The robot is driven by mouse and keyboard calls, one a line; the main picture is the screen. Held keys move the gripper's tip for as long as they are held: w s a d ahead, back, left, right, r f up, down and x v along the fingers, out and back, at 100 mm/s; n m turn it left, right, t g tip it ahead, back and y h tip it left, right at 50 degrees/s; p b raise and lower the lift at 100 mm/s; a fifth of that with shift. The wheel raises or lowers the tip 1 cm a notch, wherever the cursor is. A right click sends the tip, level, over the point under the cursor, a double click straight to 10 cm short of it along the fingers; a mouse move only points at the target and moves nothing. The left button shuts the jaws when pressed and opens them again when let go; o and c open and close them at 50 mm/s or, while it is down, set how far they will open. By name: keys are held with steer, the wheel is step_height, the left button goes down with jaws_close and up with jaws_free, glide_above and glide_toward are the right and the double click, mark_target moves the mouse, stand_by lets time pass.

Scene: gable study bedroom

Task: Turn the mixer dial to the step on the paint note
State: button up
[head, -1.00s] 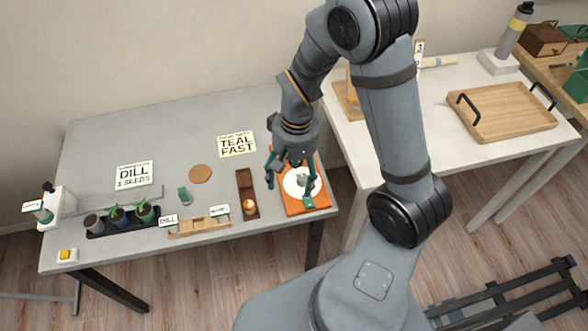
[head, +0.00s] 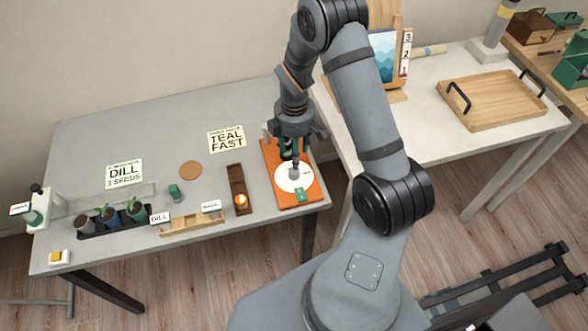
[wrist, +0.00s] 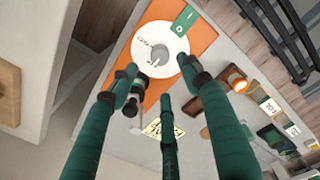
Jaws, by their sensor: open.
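The mixer (head: 311,190) is an orange base with a white dial plate (head: 281,181) and a grey knob (head: 294,173) at its middle. The wrist view shows the knob (wrist: 159,56) and small dark marks on the plate (wrist: 143,36), too small to read. The paint note (head: 227,139) reads TEAL FAST, with a smaller line above. It shows partly in the wrist view (wrist: 152,129). My gripper (head: 294,156) is open, with teal fingers, above the back part of the mixer beside the knob. I cannot tell whether a finger touches the knob. Nothing is held.
A green tab (head: 300,195) sits at the mixer's front. Left of it are a brown tray (head: 236,182) with a glowing orange light, a cork disc (head: 190,170), a DILL note (head: 124,173) and a dark planter tray (head: 90,234). A tablet stand (head: 385,60) is on the right table.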

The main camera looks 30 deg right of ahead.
mark_target(294, 173)
step_height(294, 173, down, 10)
steer(key=shift+w+r+p, duration=0.1)
steer(key=shift+p, duration=0.7)
steer(key=shift+c, duration=1.2)
steer(key=c, duration=0.9)
